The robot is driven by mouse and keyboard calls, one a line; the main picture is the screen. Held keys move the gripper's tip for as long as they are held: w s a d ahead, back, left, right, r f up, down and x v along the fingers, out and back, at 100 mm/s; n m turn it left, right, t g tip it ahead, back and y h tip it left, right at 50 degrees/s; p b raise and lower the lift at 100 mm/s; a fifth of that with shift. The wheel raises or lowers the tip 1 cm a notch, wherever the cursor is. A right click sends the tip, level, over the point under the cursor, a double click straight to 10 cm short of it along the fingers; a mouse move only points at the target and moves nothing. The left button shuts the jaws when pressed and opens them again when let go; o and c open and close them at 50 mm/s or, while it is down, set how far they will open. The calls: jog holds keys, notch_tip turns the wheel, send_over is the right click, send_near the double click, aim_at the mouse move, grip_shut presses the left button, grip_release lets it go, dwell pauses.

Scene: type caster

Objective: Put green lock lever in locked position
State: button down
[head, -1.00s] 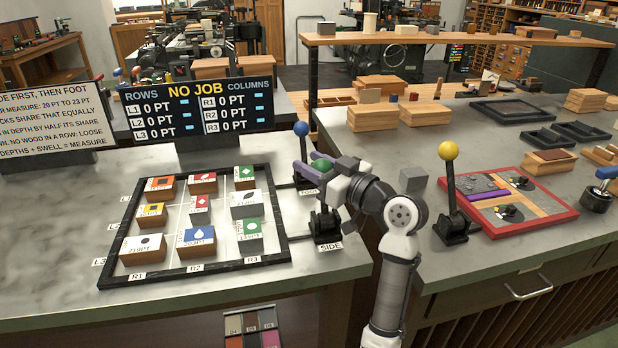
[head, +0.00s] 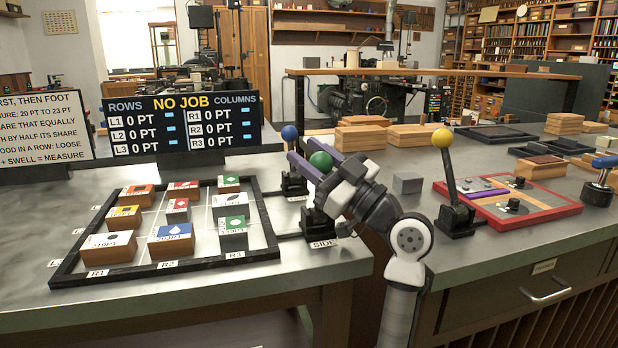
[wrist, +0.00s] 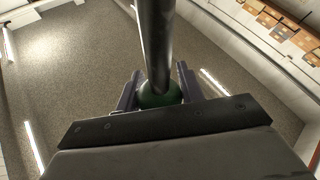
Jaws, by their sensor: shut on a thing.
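The green knob (head: 320,161) of the lock lever stands at the right end of the black frame on the left bench. Its black base (head: 318,222) is by the label "SIDE" (head: 322,244). My gripper (head: 312,157) reaches over from the right, with its purple fingers on either side of the green knob, shut on it. In the wrist view the green knob (wrist: 160,97) sits between the fingers, and the dark lever shaft (wrist: 156,40) runs away from it. Part of the shaft is hidden by my gripper in the head view.
A blue-knobbed lever (head: 290,133) stands close behind my gripper. A yellow-knobbed lever (head: 442,138) and a red-edged tray (head: 575,210) are on the right bench. The black frame (head: 160,272) holds several printing blocks. A grey cube (head: 407,183) sits nearby.

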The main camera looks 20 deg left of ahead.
jog(key=shift+s+d+f+n+y+b, duration=0.15)
jog(key=shift+s+n+y+b, duration=0.15)
jog(key=shift+b, duration=0.3)
jog(key=c, duration=0.9)
grip_release()
jog(key=shift+r, duration=0.25)
notch_tip(320, 180, up, 20)
jog(key=shift+f+p, duration=0.1)
jog(key=shift+p, duration=0.95)
jog(key=shift+c, duration=0.6)
